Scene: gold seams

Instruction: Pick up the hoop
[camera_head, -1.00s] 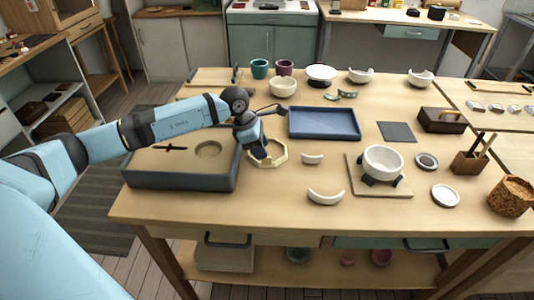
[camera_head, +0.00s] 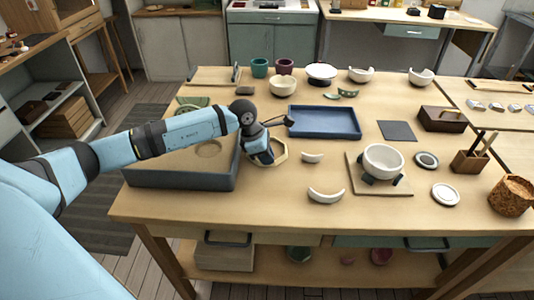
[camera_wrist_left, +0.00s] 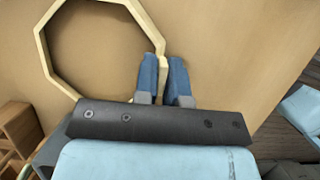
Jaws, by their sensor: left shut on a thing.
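The hoop (camera_head: 283,153) is a pale wooden octagonal ring at the worktable's left-middle, beside the grey-walled tray. My left gripper (camera_head: 262,158) comes down over its left side and hides part of it. In the left wrist view the hoop (camera_wrist_left: 46,55) fills the upper left, and the two blue fingers (camera_wrist_left: 163,78) stand on either side of its wall, shut on it. The hoop looks level, at or close to the tabletop; any gap under it cannot be told. My right gripper is not in view.
The grey-walled tray (camera_head: 180,182) lies left of the hoop, partly under my arm. A blue tray (camera_head: 325,122) is behind it. White curved shards (camera_head: 326,195) and a white bowl (camera_head: 383,160) on a board are to the right. The table front is clear.

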